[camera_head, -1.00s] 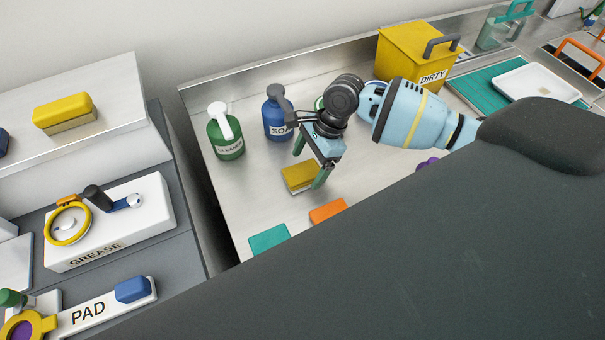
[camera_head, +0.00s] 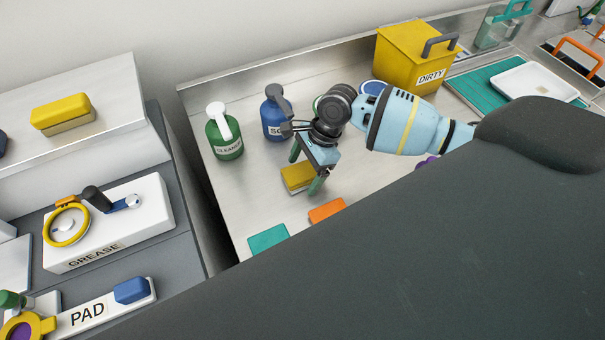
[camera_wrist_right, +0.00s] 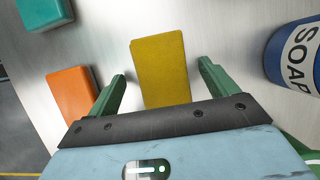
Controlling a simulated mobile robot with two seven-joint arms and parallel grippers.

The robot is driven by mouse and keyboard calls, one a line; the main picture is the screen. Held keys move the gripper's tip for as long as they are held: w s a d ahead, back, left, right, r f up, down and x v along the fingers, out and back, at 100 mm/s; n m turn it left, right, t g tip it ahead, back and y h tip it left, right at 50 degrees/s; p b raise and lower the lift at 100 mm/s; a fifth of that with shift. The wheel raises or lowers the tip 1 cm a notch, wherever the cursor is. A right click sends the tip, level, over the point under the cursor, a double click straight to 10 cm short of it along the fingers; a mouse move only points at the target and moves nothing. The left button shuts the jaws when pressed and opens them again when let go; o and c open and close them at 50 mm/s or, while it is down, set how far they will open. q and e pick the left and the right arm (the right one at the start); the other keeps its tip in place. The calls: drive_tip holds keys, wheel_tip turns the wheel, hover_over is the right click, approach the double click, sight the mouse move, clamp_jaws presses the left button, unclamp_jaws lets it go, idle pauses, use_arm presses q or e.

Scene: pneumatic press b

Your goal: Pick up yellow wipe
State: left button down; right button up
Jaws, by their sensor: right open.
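The yellow wipe (camera_head: 297,177) is a flat yellow block lying on the metal bench top. It also shows in the right wrist view (camera_wrist_right: 161,68), where it lies between and beyond the lines of the two fingers. My right gripper (camera_head: 305,169) is open, with its green fingers one on each side of the wipe in the head view. In the wrist view the right gripper (camera_wrist_right: 163,75) has visible gaps between each finger and the wipe, and its palm hides the wipe's near end. I cannot tell the exact height of the fingertips. My left gripper is not in view.
An orange wipe (camera_head: 327,211) and a teal wipe (camera_head: 268,240) lie nearby. A blue soap bottle (camera_head: 276,115) and a green cleaner bottle (camera_head: 224,137) stand behind. A yellow DIRTY bin (camera_head: 408,60) stands at the back. My dark arm covers the lower right.

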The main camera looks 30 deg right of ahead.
drive_tip(key=shift+f, duration=0.1)
idle(0.5)
drive_tip(key=c, duration=1.1)
drive_tip(key=shift+c, duration=0.2)
